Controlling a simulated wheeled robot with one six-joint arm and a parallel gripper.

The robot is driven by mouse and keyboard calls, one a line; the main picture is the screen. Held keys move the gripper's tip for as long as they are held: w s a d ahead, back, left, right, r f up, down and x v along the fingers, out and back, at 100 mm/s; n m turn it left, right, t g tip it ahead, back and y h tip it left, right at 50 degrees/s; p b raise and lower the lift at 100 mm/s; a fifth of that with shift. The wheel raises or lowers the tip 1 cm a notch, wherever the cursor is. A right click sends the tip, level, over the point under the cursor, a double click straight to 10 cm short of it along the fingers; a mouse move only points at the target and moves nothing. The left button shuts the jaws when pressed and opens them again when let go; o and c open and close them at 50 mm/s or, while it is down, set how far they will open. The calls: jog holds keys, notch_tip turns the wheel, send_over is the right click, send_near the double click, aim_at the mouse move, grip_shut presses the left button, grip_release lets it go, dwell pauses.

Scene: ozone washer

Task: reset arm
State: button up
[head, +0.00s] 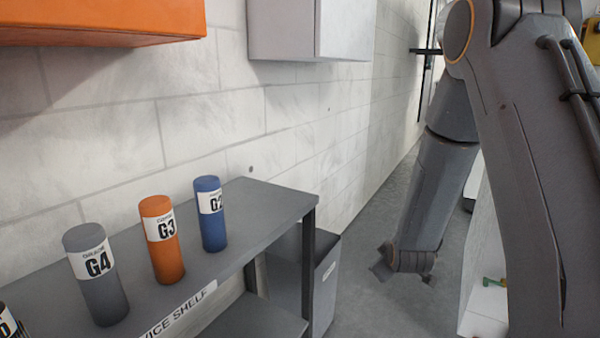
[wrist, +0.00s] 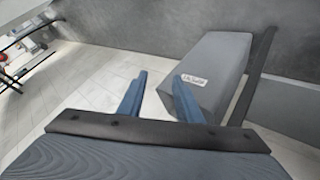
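My arm hangs down at the right of the head view, with its end (head: 402,262) over the floor, to the right of the shelf and clear of it. In the wrist view my gripper (wrist: 161,77) shows two blue fingers set apart, with nothing between them. The gripper is open and empty. In the head view the fingers are too small to make out clearly.
A service shelf (head: 262,205) at the left bears a grey G4 canister (head: 96,280), an orange G3 canister (head: 162,245) and a blue G2 canister (head: 210,218). A grey bin (head: 326,280) stands beside it; the wrist view shows a labelled grey box (wrist: 217,62). Wall cabinets (head: 343,28) hang above.

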jog(key=s+a+r+m+g+y, duration=0.1)
jog(key=s+a+r+g, duration=0.25)
jog(key=s+a, duration=0.45)
jog(key=s+a+r+g+y, duration=0.15)
jog(key=s+a+r, duration=0.25)
jog(key=s+a, duration=0.45)
jog(key=s+a+r+m+g, duration=0.1)
jog(key=s+r+g, duration=0.1)
jog(key=s, duration=0.5)
jog(key=s+a+r+g+h, duration=0.1)
jog(key=s+r, duration=0.1)
jog(key=s, duration=0.5)
jog(key=s+a+r+m+g, duration=0.1)
jog(key=s+a+r+g, duration=0.15)
jog(key=s, duration=0.45)
jog(key=s+d+r+m+p, duration=0.1)
jog(key=d+r+m+p, duration=0.3)
jog(key=d+r+p, duration=1.2)
notch_tip(320, 180, up, 3)
jog(key=p, duration=0.8)
jog(key=shift+f+m+t+h, duration=0.2)
jog(key=shift+m+t+h, duration=0.15)
jog(key=shift+m, duration=0.05)
